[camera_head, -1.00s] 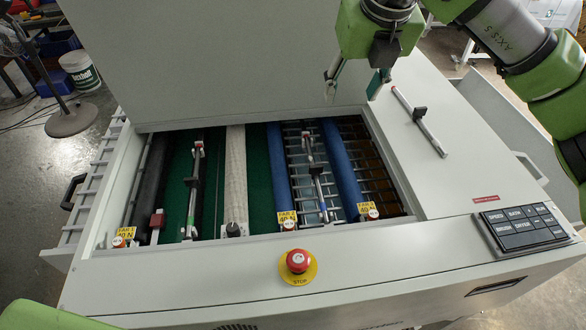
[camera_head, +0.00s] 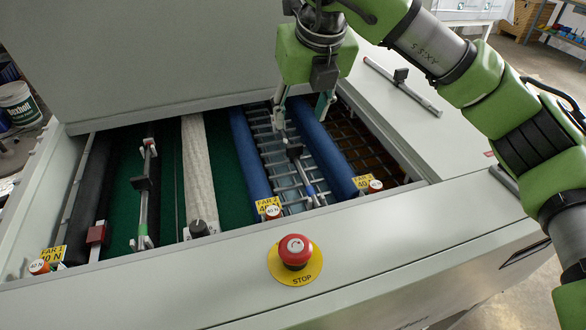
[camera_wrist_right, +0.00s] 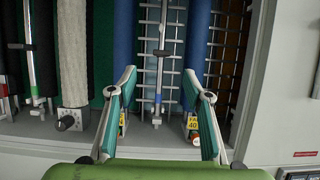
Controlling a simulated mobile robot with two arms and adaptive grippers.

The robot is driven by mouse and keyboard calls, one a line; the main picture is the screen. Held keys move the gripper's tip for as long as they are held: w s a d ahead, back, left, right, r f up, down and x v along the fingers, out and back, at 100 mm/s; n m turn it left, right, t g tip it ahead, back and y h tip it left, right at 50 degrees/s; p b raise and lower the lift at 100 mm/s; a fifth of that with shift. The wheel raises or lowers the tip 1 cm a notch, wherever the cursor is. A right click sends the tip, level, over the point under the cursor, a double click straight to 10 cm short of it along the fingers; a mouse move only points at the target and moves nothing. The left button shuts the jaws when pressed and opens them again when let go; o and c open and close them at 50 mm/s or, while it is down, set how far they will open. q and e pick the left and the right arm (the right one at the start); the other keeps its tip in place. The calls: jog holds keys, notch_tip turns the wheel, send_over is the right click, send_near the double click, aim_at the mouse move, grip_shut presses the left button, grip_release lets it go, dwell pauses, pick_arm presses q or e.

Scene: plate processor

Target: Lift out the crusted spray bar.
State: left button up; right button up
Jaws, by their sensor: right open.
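Two thin grey spray bars lie in the open bath. One (camera_head: 302,170), with a black block and a blue mark, lies over metal rungs between two blue rollers. The other (camera_head: 145,190), with a black block and a green mark, lies over the green area to the left. I cannot tell from their surfaces which is crusted. My right gripper (camera_head: 300,110) is open and empty above the far part of the blue-marked bar. In the right wrist view that bar (camera_wrist_right: 163,75) runs between the spread fingers, apart from them. My left gripper is out of view.
A similar loose bar (camera_head: 402,86) lies on the machine's right top. Blue rollers (camera_head: 250,155) flank the rungs; a pale roller (camera_head: 198,165) lies further left. A red stop button (camera_head: 295,250) stands on the front panel. The raised lid (camera_head: 130,60) is behind.

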aim_at(296, 146)
jog(key=p+x, duration=0.1)
jog(key=x, duration=0.7)
jog(key=shift+f+p, duration=0.25)
jog(key=shift+p, duration=0.15)
jog(key=x, duration=0.1)
jog(key=p+x, duration=0.1)
jog(key=x, duration=0.1)
jog(key=p+x, duration=0.1)
jog(key=x, duration=0.1)
jog(key=shift+s+d, duration=0.1)
jog(key=shift+d, duration=0.15)
jog(key=shift+a+f, duration=0.1)
jog(key=shift+f, duration=0.1)
grip_shut()
